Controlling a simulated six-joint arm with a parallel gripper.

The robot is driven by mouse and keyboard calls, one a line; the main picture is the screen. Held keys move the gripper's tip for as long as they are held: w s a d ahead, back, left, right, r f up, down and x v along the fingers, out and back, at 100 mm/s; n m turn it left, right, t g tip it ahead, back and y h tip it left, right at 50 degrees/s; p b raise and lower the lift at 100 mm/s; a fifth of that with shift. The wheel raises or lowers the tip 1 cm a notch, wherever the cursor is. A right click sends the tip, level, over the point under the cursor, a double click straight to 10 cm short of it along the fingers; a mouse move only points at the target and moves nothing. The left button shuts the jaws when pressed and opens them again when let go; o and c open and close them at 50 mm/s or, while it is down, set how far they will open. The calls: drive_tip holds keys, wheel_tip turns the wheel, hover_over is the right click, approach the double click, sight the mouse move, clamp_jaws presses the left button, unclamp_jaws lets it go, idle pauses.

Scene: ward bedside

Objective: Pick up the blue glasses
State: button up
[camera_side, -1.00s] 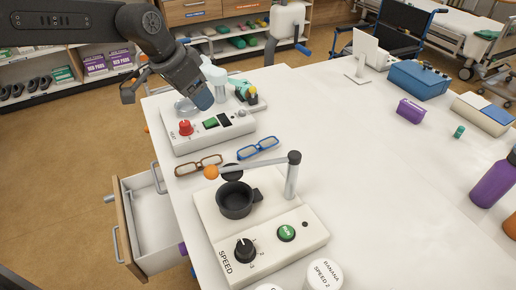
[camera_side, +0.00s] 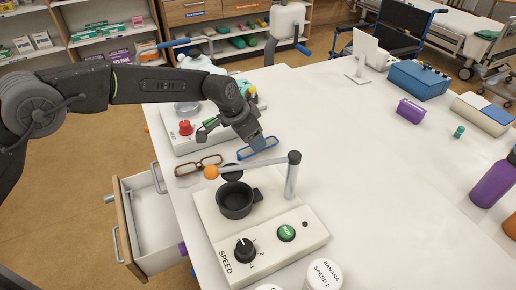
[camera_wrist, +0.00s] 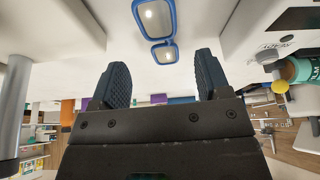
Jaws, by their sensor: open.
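The blue glasses (camera_side: 259,148) lie on the white table between the two white devices. They also show in the wrist view (camera_wrist: 160,30), at the top centre, beyond and between my fingertips. My gripper (camera_side: 256,143) is close above the glasses in the side view and partly covers them. In the wrist view my gripper (camera_wrist: 160,82) has its two dark fingers spread apart with nothing between them. Whether a finger touches the glasses I cannot tell.
Brown glasses (camera_side: 199,165) lie just left of the blue ones. A white device with a speed knob (camera_side: 270,235), black cup and grey post stands in front. Another white device with a red knob (camera_side: 185,128) stands behind. An open drawer (camera_side: 145,215) juts out left.

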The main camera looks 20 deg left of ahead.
drive_tip(key=shift+x, duration=2.7)
drive_tip(key=shift+c, duration=0.4)
drive_tip(key=c, duration=0.9)
